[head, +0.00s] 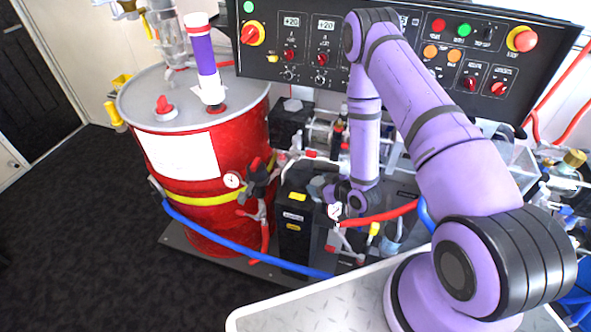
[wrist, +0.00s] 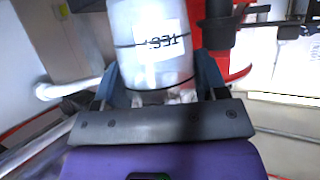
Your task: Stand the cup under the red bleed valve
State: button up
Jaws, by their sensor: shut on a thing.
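A whitish translucent cup (wrist: 152,70) with a white label and a dark band fills the upper middle of the wrist view. My gripper (wrist: 160,82) is shut on it, with one dark finger on each side. The cup's far end is cut off by the frame edge. In the head view the cup and fingers are not clearly visible; my wrist (head: 352,195) is low among the pipework, right of the drum. A red part (wrist: 238,72) shows just right of the cup behind dark fittings; I cannot tell whether it is the red bleed valve.
A red drum (head: 190,215) with a yellow band stands on the left. A black control panel (head: 300,45) spans the back. A black box unit (head: 297,225), hoses and gauges crowd the space near my wrist. Dark floor (head: 90,240) is clear at left.

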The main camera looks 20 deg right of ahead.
jog(key=w+a, duration=0.1)
jog(key=w, duration=0.2)
jog(key=w+a, duration=0.2)
jog(key=w, duration=0.2)
jog(key=w+a, duration=0.2)
jog(key=w, duration=0.1)
jog(key=shift+w, duration=0.15)
jog(key=shift+f, duration=0.3)
jog(key=shift+f, duration=0.15)
jog(key=o, duration=1)
jog(key=shift+r, duration=0.2)
jog(key=v, duration=1.2)
